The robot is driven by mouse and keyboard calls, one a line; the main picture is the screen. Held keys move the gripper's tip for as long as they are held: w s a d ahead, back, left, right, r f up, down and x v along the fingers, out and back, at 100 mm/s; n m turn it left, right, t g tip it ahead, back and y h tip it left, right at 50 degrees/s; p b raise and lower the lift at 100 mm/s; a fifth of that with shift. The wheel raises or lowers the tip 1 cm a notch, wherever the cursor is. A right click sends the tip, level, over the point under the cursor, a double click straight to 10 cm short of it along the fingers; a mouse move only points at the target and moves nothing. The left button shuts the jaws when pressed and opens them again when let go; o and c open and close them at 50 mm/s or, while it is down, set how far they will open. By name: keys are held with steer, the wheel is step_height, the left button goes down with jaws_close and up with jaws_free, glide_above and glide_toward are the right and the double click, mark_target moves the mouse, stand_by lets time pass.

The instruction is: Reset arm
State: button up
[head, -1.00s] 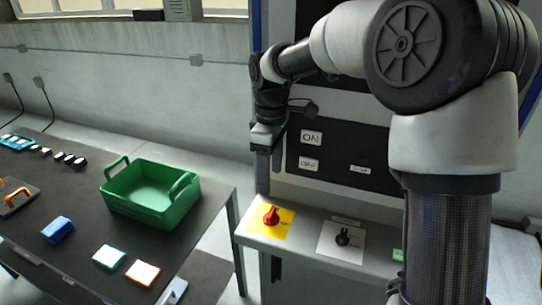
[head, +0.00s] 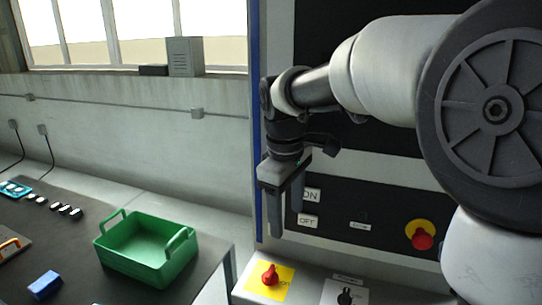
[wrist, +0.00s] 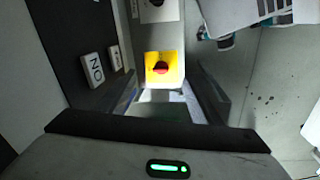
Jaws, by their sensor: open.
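My gripper (head: 285,212) is open and empty in the head view, with its fingers pointing down. It hangs in front of the machine's dark panel, beside the ON plate (head: 311,195) and the OFF plate (head: 307,221). The red rotary knob (head: 269,275) on its yellow plate (head: 283,291) is on the ledge below the fingers, apart from them. In the wrist view the red knob (wrist: 160,68) and its yellow plate show beyond the fingers, and the ON plate (wrist: 93,69) is at the left.
A black rotary knob (head: 346,296) is on the ledge to the right. A red button (head: 422,241) with a yellow surround is on the panel. A green crate (head: 150,255) stands on the dark table (head: 75,240) at the left. A blue block (head: 44,284) lies near it.

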steer(key=s+d+m+t, duration=0.2)
steer(key=s+d+m, duration=0.3)
steer(key=s, duration=0.4)
steer(key=s+d+m+t, duration=0.2)
steer(key=s+d+m, duration=0.3)
steer(key=s, duration=0.5)
steer(key=shift+s+d+r+m+y, duration=0.15)
steer(key=shift+d+r+m+y, duration=0.2)
steer(key=shift+m, duration=0.35)
